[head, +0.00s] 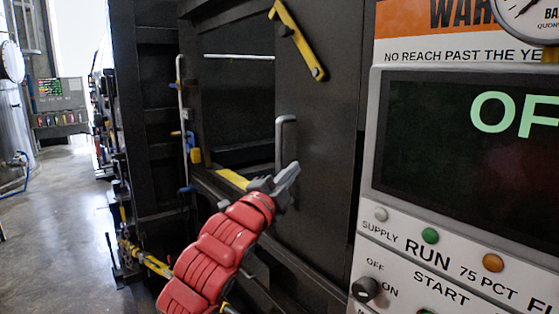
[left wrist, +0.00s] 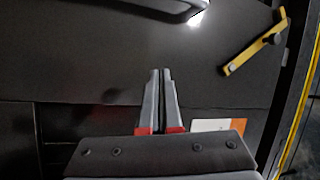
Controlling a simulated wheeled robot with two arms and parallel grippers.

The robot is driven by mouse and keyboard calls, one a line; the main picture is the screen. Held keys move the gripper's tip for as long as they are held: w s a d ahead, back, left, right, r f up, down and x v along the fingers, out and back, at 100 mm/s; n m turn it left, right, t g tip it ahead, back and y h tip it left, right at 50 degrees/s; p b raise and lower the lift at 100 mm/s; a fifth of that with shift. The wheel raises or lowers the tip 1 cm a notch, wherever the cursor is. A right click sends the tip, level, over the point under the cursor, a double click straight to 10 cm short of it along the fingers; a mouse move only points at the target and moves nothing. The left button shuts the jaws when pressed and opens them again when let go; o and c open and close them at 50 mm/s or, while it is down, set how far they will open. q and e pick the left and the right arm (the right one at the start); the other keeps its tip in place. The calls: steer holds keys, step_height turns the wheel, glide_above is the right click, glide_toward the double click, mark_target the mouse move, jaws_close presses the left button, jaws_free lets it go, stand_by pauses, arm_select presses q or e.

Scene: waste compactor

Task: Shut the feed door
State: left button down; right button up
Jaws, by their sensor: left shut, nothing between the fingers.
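The feed door (head: 320,150) is a dark flat panel on the compactor's front, with an upright grey handle (head: 285,142) near its left edge. A dark recess (head: 237,110) shows to the left of that edge. My left gripper (head: 290,172) is shut and empty, just below and right of the handle's lower end; contact with the door cannot be told. In the left wrist view its fingers (left wrist: 161,72) lie together in front of the dark panel (left wrist: 100,55), with the handle (left wrist: 165,6) at the top edge. My right gripper is not in view.
A yellow latch bar (head: 298,40) sits above the handle; it also shows in the left wrist view (left wrist: 255,45). The control panel (head: 460,220) with knobs and a screen stands close on the right. A yellow strip (head: 233,179) edges the recess. Open floor (head: 60,210) lies far left.

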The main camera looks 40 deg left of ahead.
arm_select(q)
steer(key=s+a+m+g+y, duration=0.2)
steer(key=s+g+y, duration=0.1)
steer(key=s, duration=0.1)
steer(key=p, duration=0.6)
glide_toward(279, 162)
steer(key=w+d+r, duration=0.2)
steer(key=w+d, duration=0.1)
steer(key=w, duration=0.2)
steer(key=a+p, duration=0.1)
steer(key=w+a, duration=0.1)
steer(key=shift+w+a+f+p, duration=0.15)
steer(key=shift+a+f+p, duration=0.15)
steer(key=shift+p, duration=0.1)
steer(key=shift+w+a, duration=0.15)
steer(key=shift+a, duration=0.4)
steer(key=shift+w+f, duration=0.1)
